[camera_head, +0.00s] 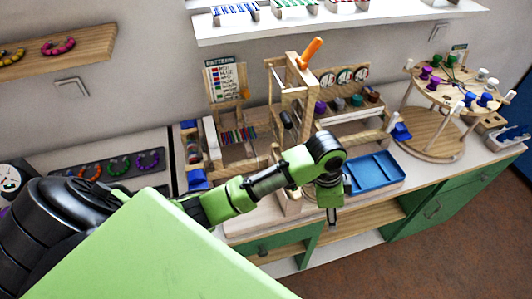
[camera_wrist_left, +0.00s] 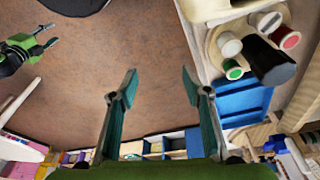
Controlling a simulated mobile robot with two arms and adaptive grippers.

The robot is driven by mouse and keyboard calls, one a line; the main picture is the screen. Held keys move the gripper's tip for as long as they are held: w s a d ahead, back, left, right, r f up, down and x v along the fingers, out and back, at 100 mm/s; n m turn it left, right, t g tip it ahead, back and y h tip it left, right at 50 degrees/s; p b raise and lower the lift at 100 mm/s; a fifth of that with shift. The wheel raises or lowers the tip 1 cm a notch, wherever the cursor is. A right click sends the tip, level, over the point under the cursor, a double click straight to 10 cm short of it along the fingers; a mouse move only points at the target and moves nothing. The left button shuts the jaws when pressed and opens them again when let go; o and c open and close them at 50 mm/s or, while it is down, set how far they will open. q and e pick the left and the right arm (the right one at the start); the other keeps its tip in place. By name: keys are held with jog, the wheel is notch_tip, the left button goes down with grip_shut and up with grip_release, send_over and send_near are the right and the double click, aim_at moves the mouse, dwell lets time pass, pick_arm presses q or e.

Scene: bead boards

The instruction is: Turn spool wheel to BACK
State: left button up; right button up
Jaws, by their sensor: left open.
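The spool wheel (camera_head: 458,85) is a round two-tier wooden stand at the right end of the counter in the head view. Its top carries purple, green, white and blue spools. My left gripper (camera_head: 332,218) points down in front of the counter, left of the wheel and apart from it. In the left wrist view my left gripper (camera_wrist_left: 152,86) is open and empty. Part of a wooden stand with white, red and green spools (camera_wrist_left: 232,47) shows at upper right there. My right gripper (camera_wrist_left: 45,38) shows small at upper left, its fingers apart. No BACK label is readable.
A blue tray (camera_head: 374,173) lies on the counter between my left gripper and the wheel. A wooden frame with an orange handle (camera_head: 311,52) stands behind my arm. A blue bin (camera_head: 513,137) sits right of the wheel. The floor (camera_head: 440,240) in front is clear.

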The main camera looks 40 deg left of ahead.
pick_arm(q)
jog(key=s+a+f+n+t, duration=0.1)
jog(key=s+a+f+n, duration=0.2)
jog(key=s, duration=0.5)
jog(key=s+a+f+n+t+y, duration=0.1)
jog(key=s+a+f+n, duration=0.2)
jog(key=s+a+n, duration=0.3)
jog(key=shift+s+a+f+y+b, duration=0.2)
jog(key=shift+s+f+y+b, duration=0.15)
jog(key=shift+s, duration=1.3)
